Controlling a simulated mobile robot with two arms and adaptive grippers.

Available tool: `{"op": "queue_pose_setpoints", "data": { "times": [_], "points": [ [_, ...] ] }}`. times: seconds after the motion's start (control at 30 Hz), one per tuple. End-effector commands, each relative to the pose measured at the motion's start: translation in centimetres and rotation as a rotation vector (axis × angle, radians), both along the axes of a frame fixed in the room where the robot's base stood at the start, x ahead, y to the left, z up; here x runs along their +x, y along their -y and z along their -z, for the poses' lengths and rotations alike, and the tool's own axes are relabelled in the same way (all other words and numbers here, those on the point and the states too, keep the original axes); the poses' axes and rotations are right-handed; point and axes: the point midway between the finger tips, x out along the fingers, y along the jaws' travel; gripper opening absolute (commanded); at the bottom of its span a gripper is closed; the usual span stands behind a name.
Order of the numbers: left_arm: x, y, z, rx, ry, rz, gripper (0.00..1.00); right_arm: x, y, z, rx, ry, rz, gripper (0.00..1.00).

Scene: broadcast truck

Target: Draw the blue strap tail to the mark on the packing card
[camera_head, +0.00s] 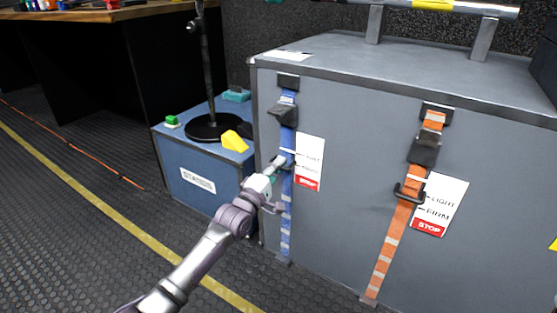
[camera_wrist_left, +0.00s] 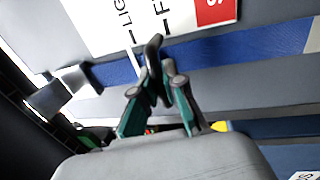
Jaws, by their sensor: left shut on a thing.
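The blue strap (camera_head: 286,215) runs down the left part of the grey case's front, below a dark buckle (camera_head: 283,114). The strap also crosses the left wrist view (camera_wrist_left: 250,45). Beside it is a white packing card (camera_head: 309,155) with short black mark lines and a red block at its bottom. My left gripper (camera_head: 284,171) is shut on a black pull loop (camera_wrist_left: 153,50) at the strap. In the left wrist view the loop stands between the card's two mark lines, nearer the one beginning with F. My right gripper is not in view.
An orange strap (camera_head: 384,257) with its own card (camera_head: 441,201) is on the right of the grey case (camera_head: 340,230). A blue box (camera_head: 205,165) stands to the left, bearing a black stand base (camera_head: 211,128), a yellow wedge (camera_head: 234,142) and a green block (camera_head: 172,121).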

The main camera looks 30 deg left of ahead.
Motion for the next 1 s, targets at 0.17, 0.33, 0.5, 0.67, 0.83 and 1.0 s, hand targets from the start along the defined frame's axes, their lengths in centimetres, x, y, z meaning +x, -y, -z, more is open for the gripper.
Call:
{"op": "queue_pose_setpoints", "data": {
  "times": [0.17, 0.33, 0.5, 0.67, 0.83, 1.0],
  "points": [
    [-0.1, 0.1, 1.2, 0.001, -0.025, 0.0, 0.0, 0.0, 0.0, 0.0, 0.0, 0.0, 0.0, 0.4],
    [-0.1, 0.1, 1.3, 0.001, -0.027, 0.0, 0.27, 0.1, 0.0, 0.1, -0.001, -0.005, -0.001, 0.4],
    [-0.1, 0.1, 1.1, 0.001, -0.022, 0.0, 0.37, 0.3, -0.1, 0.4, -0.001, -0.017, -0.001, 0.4],
    [-0.1, 0.0, 0.8, 0.0, -0.016, 0.0, 0.37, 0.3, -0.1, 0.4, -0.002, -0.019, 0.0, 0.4],
    [-0.8, 0.0, 0.9, 0.0, -0.015, 0.0, 0.37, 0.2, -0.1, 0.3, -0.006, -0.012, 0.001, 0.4],
    [-3.6, -0.3, 1.5, 0.0, -0.018, 0.0, 0.37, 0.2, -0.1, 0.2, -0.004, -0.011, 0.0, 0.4]
  ]
}}
